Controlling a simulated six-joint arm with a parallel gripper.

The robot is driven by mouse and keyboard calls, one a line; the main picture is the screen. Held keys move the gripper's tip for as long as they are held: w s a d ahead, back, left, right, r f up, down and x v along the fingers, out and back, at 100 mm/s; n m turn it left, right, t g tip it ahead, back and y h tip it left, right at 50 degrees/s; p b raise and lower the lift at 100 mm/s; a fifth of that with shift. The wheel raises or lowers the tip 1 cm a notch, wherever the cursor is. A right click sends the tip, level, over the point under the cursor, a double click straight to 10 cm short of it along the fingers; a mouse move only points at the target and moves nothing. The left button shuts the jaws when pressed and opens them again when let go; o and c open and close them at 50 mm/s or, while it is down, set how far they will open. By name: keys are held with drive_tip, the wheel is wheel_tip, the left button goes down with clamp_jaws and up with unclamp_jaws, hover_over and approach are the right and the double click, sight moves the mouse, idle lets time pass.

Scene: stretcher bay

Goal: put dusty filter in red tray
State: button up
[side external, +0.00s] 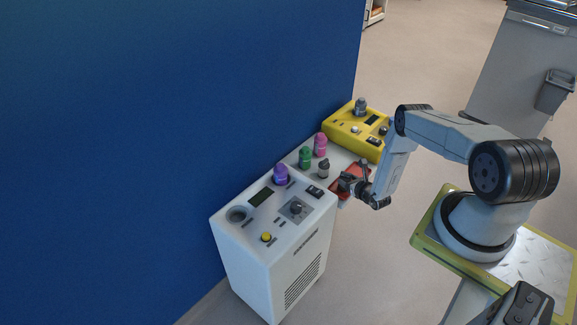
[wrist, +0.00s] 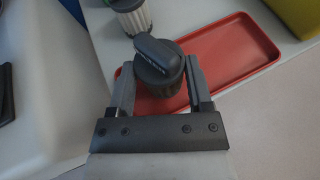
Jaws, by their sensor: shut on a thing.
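My gripper (side external: 350,183) is shut on a dark grey filter with a bar-shaped handle on its cap (wrist: 158,60). In the wrist view, my gripper (wrist: 160,78) has a finger on either side of it. I take this held filter to be the dusty filter. The red tray (wrist: 235,48) is shallow and looks empty. The held filter overlaps the tray's left end in the wrist view; I cannot tell whether it touches the tray floor. In the side view the red tray (side external: 362,166) is partly hidden by my gripper.
A pale pleated filter (wrist: 131,18) stands by the tray. Green (side external: 305,157) and pink (side external: 320,145) capped canisters stand behind. The white machine (side external: 270,255) holds a purple-capped one (side external: 281,174) and has an empty socket (side external: 237,214). A yellow machine (side external: 350,126) stands beyond the tray.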

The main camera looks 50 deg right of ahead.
drive_tip(key=o, duration=1.3)
drive_tip(key=shift+f, duration=0.1)
drive_tip(key=shift+c, duration=0.2)
drive_tip(key=shift+r, duration=0.2)
drive_tip(key=v, duration=1.2)
drive_tip(key=shift+w+r, duration=0.1)
